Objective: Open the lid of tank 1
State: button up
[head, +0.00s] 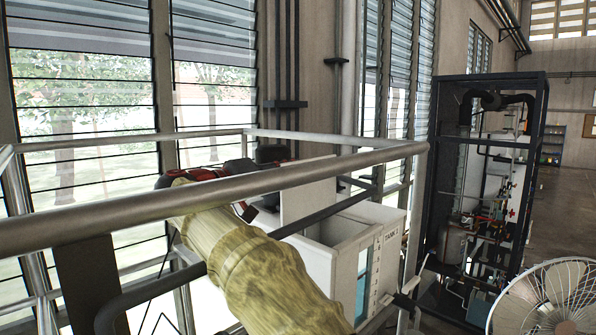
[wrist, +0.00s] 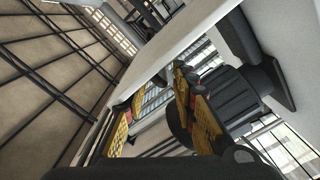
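Tank 1 (head: 390,243) is a white box at the centre right of the head view, with its name on the front and a bluish level window. Its top is open at the right, and I see into it. A white panel (head: 308,190), apparently the lid, stands raised at its left. In the wrist view a white slab (wrist: 165,52), likely the same panel, runs diagonally close beside my fingers. My gripper (wrist: 158,92) has its yellow-padded fingers apart, with nothing clearly between them. I cannot tell whether a finger touches the slab. In the head view my arm hides the tank's left side.
A metal railing (head: 245,187) crosses in front of the tank and my arm. A dark bar (head: 325,213) slants across the tank's near side. A dark-framed equipment rack (head: 484,140) and a fan (head: 548,300) stand at the right. Louvred windows (head: 82,110) line the wall behind.

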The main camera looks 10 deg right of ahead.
jog(key=v, duration=0.8)
jog(key=w+a+f+n+y, duration=0.1)
jog(key=a+f+n+y, duration=0.15)
jog(key=f, duration=0.55)
jog(key=w+a+f+n+y, duration=0.2)
jog(key=f+n+y, duration=0.15)
jog(key=f, duration=0.45)
jog(key=s+d+f+n+g+y+b, duration=0.1)
jog(key=s+d+f+g+y+b, duration=0.15)
jog(key=s+f, duration=0.55)
jog(key=s+d+f+n+g+y+b, duration=0.1)
jog(key=s+d+f+g+y+b, duration=0.3)
jog(key=f, duration=0.8)
jog(key=s+d+f+m+b, duration=0.2)
jog(key=s+f+b, duration=0.3)
jog(key=s+f, duration=0.3)
jog(key=s+d+f+m+t+y+b, duration=0.1)
jog(key=s+d+f+m+b, duration=0.1)
jog(key=s+d+f+b, duration=0.3)
jog(key=s+d+f+m+t+y+b, duration=0.1)
jog(key=s+d+f+m+b, duration=0.2)
jog(key=s+f, duration=1)
jog(key=s+d+b, duration=0.1)
jog(key=s+b, duration=0.1)
jog(key=b, duration=0.1)
jog(key=shift+s+d+b, duration=0.2)
jog(key=shift+s+b, duration=0.05)
jog(key=shift+b, duration=0.1)
